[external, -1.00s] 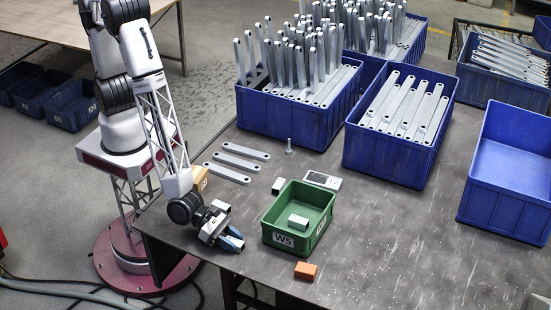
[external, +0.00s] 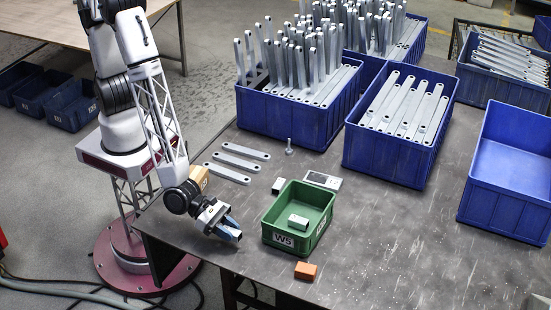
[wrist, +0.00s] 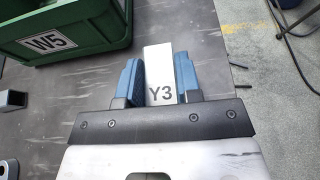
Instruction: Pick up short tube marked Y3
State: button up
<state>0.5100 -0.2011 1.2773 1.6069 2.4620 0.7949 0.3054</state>
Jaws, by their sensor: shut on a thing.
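The short tube marked Y3 (wrist: 160,72) is a pale grey square tube, its black label facing the wrist camera. My gripper (wrist: 159,80) has its two blue fingers on either side of the tube and is shut on it. In the external view my gripper (external: 230,233) is near the table's front-left edge, left of the green bin. There the tube is mostly hidden by the fingers, and I cannot tell how far it is above the table.
A green bin labelled W5 (external: 268,225) holds a short tube (external: 298,222). An orange block (external: 305,270) lies in front, another short tube (external: 278,185) behind. Flat brackets (external: 238,160), a bolt (external: 289,148) and a small scale (external: 322,180) lie farther back. Blue crates (external: 300,125) stand behind.

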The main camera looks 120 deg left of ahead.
jog(key=s+a, duration=0.2)
jog(key=s, duration=0.2)
jog(key=s+a+r, duration=0.1)
jog(key=s, duration=0.4)
jog(key=s+a, duration=0.2)
jog(key=s, duration=0.2)
jog(key=shift+s+a+r, duration=0.15)
jog(key=shift+s+a, duration=0.15)
jog(key=shift+s, duration=0.1)
